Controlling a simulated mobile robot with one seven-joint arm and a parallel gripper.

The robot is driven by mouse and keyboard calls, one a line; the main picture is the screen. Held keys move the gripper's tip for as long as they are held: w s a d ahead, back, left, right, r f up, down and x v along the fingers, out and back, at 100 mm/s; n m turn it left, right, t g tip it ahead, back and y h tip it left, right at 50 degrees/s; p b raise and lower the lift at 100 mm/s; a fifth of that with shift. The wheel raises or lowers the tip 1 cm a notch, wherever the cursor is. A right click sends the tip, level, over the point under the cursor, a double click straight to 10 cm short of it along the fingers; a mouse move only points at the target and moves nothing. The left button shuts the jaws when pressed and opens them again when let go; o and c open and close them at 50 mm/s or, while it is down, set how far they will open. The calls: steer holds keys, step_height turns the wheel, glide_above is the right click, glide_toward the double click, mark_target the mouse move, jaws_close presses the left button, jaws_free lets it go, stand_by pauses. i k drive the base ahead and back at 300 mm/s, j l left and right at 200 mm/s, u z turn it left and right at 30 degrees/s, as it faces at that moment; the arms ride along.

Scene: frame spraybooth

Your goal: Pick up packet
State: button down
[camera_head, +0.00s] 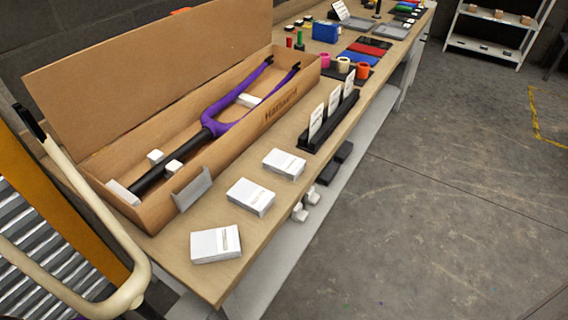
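Three white packets lie flat on the near end of a long wooden workbench. The nearest packet (215,244) is close to the bench's near end. The middle packet (250,197) lies behind it and to the right. The far packet (284,163) lies further back, just in front of a black card holder. Each has small dark print on its top, too small to read. The packets are apart from each other. My gripper is not in view.
An open cardboard box (220,160) with a purple fork inside stands on the bench beside the packets. A black holder (328,122) with upright white cards stands beyond them. A cream tube (95,215) is at left. The floor (430,220) at right is clear.

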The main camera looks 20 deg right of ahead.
mark_target(280, 162)
steer(key=j+z, duration=0.3)
steer(key=z, duration=0.15)
steer(key=k+j+z, duration=0.15)
steer(key=z, duration=0.25)
steer(key=k+j+z, duration=0.1)
steer(key=j+z, duration=0.5)
steer(key=z, duration=0.45)
